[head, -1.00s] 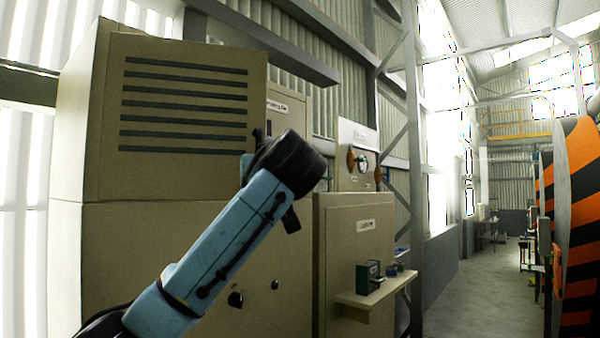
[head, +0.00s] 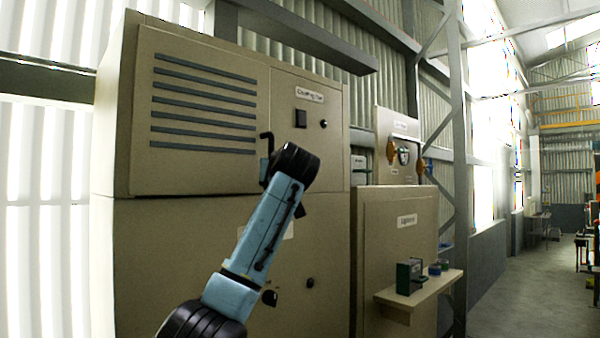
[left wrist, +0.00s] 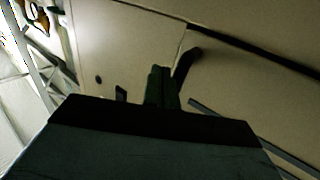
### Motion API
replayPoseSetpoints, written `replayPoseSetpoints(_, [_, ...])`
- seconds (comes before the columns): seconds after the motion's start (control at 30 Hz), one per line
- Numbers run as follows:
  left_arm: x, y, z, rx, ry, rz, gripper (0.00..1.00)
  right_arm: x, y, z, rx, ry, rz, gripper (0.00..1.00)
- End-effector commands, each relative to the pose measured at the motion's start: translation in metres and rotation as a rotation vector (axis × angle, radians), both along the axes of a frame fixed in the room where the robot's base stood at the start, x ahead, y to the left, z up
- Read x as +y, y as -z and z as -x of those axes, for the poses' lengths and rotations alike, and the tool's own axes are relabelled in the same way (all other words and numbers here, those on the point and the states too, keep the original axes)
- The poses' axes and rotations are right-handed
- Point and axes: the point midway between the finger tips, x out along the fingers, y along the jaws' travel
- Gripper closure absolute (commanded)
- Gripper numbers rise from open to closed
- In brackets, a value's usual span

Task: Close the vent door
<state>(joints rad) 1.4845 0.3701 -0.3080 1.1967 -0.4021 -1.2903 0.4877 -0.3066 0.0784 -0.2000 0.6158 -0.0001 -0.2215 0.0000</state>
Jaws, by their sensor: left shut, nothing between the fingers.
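The vent door (head: 200,175) is the beige panel with dark horizontal slats at the upper left of the tall cabinet. Its right edge lies next to the labelled panel and looks almost flush; I cannot tell whether a small gap remains. A black hooked handle (head: 267,140) shows near that edge, and also in the left wrist view (left wrist: 187,62). My left gripper (left wrist: 161,88) is shut and empty, close beside the handle near the door seam; contact is unclear. In the head view my black wrist hides the fingers. My right gripper is not in view.
The labelled panel (head: 307,110) with a switch and a knob is right of the door. A lower cabinet (head: 400,225) stands to the right, with a small shelf (head: 425,288) holding small items.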

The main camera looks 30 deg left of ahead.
Motion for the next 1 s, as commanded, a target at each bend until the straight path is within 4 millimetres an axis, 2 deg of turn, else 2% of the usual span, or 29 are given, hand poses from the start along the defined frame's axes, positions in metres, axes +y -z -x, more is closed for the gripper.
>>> replayPoseSetpoints(0.2, [0.001, 0.000, 0.000, 0.000, 0.000, 0.000, 1.00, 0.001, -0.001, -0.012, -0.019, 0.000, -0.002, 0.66])
replayPoseSetpoints(0.47, [-0.001, 0.000, -0.001, 0.000, 0.002, 0.000, 1.00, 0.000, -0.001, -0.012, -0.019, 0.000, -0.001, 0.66])
replayPoseSetpoints(0.57, [-0.009, 0.000, -0.001, 0.000, 0.004, 0.000, 1.00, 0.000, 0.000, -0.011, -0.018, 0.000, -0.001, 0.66])
replayPoseSetpoints(0.73, [-0.041, 0.000, 0.000, -0.001, 0.007, -0.001, 1.00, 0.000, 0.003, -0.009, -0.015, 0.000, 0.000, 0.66])
replayPoseSetpoints(1.0, [-0.102, 0.002, 0.003, 0.001, 0.004, 0.001, 1.00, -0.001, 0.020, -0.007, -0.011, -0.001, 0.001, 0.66])
